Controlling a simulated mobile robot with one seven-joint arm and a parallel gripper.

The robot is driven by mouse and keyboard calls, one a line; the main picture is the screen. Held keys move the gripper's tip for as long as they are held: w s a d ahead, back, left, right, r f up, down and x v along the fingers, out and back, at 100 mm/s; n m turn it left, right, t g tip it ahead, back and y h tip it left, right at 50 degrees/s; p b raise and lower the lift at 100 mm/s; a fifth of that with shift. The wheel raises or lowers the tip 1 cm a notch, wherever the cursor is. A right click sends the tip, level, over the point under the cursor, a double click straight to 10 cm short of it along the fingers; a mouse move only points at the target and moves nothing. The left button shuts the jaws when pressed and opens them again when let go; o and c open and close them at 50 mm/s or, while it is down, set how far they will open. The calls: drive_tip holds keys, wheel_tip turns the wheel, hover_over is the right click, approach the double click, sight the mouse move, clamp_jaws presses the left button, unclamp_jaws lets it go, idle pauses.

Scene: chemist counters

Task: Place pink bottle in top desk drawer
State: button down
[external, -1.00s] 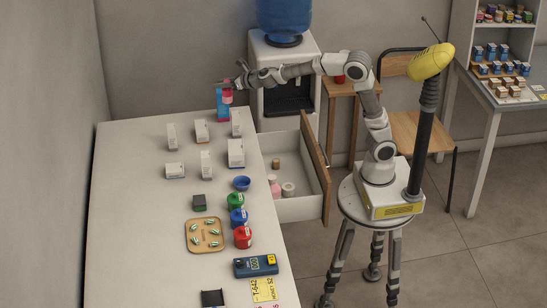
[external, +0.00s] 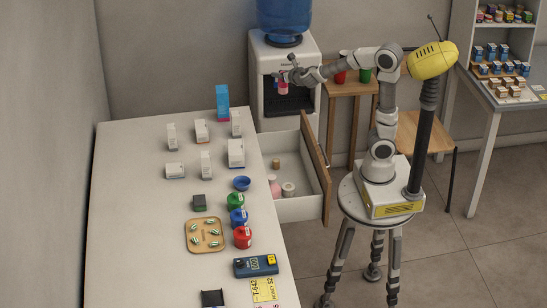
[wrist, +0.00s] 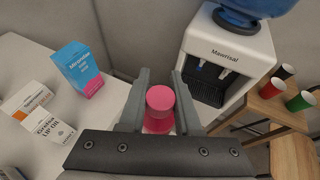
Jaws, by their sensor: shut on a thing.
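The pink bottle (external: 283,86) is held in the air in front of the water dispenser, above the far end of the open drawer. My gripper (external: 284,78) is shut on it. In the wrist view the pink bottle (wrist: 160,108) stands between the two fingers of my gripper (wrist: 160,92), its round cap toward the camera. The top desk drawer (external: 298,208) is pulled out to the right of the desk (external: 140,240). Inside it are a pink bottle, a pale round jar and a small brown-capped container.
A blue and pink box (external: 222,102) stands at the desk's far end, with several white boxes nearer. The water dispenser (external: 262,62) is behind the drawer. A wooden stool (external: 350,88) with coloured cups is to its right.

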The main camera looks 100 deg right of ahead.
wheel_tip(320, 180, down, 26)
drive_tip(key=f, duration=0.1)
drive_tip(key=shift+w+a+f+b, duration=0.55)
drive_tip(key=shift+w+a+f, duration=0.2)
drive_tip(key=shift+w+f, duration=1.05)
drive_tip(key=shift+w+a+f+b, duration=0.6)
drive_tip(key=shift+w+a+f, duration=0.1)
drive_tip(key=shift+w+f, duration=1.15)
drive_tip(key=shift+w+a+f+b, duration=0.55)
drive_tip(key=shift+w+a+f, duration=0.2)
drive_tip(key=shift+w+f, duration=1.05)
drive_tip(key=shift+f, duration=0.25)
drive_tip(key=c, duration=0.6)
unclamp_jaws()
drive_tip(key=shift+r, duration=0.1)
